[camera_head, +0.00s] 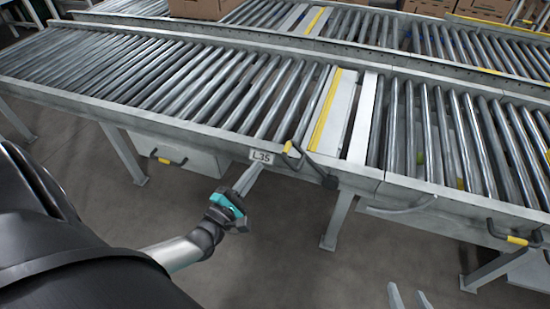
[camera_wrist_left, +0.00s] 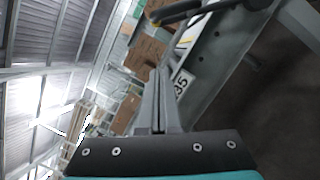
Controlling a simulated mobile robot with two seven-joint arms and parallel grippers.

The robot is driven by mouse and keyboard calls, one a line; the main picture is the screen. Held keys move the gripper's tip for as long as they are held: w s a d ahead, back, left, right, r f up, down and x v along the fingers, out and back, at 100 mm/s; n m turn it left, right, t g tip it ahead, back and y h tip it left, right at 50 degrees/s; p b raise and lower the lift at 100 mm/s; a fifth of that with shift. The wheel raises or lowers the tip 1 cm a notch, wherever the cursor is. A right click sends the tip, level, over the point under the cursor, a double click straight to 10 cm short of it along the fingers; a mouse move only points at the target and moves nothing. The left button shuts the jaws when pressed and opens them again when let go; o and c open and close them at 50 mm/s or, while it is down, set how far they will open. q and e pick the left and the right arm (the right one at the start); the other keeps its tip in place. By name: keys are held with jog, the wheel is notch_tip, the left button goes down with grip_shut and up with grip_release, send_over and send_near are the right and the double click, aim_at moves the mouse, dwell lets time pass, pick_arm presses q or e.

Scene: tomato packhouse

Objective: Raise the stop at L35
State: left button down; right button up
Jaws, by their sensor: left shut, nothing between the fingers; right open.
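The L35 label (camera_head: 261,156) is a white plate on the front rail of the near roller conveyor; it also shows in the left wrist view (camera_wrist_left: 183,83). Just right of it is a black lever (camera_head: 323,176) with a yellow part; it crosses the top of the left wrist view (camera_wrist_left: 182,12). Above it, a pale plate with a yellow stripe (camera_head: 325,110) lies between the rollers. My left gripper (camera_head: 257,168) is shut and empty, tips just below the label in the head view; contact cannot be told. My right gripper (camera_head: 408,296) is open and empty at the bottom edge.
More levers with yellow grips sit at the left (camera_head: 168,160) and right (camera_head: 515,239) of the near conveyor. A second conveyor with cardboard boxes (camera_head: 205,8) runs behind. Conveyor legs (camera_head: 337,222) stand below the rail; the floor in front is clear.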

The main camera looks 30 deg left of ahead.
pick_arm(q)
jog(key=w+d+r, duration=0.2)
jog(key=w+d, duration=0.1)
jog(key=w, duration=0.2)
jog(key=shift+r, duration=0.4)
pick_arm(e)
jog(key=shift+w+a+r+t+y, duration=0.1)
jog(key=shift+w+a+t+y, duration=0.1)
jog(key=shift+a+t, duration=0.15)
jog(key=shift+w+a+r+t+y, duration=0.15)
jog(key=shift+a+t+y, duration=0.1)
jog(key=shift+a, duration=0.2)
jog(key=shift+f, duration=0.1)
